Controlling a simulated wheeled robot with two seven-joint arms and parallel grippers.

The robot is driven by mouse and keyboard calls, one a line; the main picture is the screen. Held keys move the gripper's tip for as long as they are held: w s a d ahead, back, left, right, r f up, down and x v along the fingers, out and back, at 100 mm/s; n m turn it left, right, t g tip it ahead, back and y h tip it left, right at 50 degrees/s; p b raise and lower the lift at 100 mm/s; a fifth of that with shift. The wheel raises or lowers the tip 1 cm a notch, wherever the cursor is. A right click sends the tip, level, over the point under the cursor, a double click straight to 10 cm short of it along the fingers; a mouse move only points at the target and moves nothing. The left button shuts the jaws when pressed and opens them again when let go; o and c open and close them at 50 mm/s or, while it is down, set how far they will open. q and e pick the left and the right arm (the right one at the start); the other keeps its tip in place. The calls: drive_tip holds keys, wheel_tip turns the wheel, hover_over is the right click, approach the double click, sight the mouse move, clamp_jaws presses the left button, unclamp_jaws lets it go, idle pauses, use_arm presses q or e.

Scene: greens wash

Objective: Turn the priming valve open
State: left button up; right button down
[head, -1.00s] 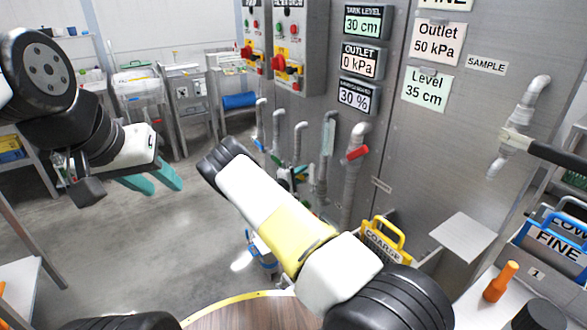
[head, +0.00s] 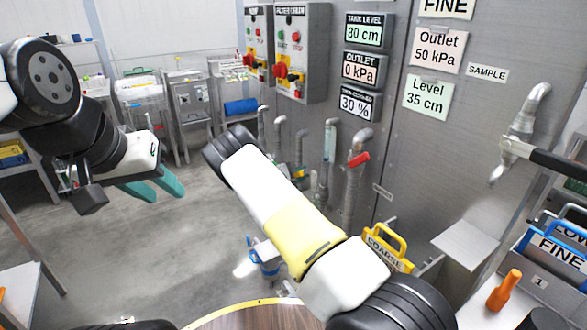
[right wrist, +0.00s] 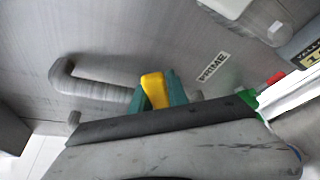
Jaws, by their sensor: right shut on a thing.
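The priming valve's yellow handle (right wrist: 154,90) shows in the right wrist view, beside a grey elbow pipe and a PRIME label (right wrist: 213,67). My right gripper (right wrist: 161,92) is shut on this handle, with teal fingers on both sides of it. In the head view my right forearm hides most of that gripper and the valve. My left gripper (head: 160,188) hangs in free air at the left, its teal fingers apart and empty.
Grey pipes line the panel, one with a red handle (head: 358,160). A yellow COARSE holder (head: 388,246) and a small shelf (head: 466,243) stand right of my forearm. An orange-handled thing (head: 504,290) stands at the right. Open floor lies at the left.

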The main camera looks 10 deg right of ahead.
sight(296, 175)
drive_tip(key=c, duration=1.3)
unclamp_jaws()
drive_tip(key=shift+v, duration=3.9)
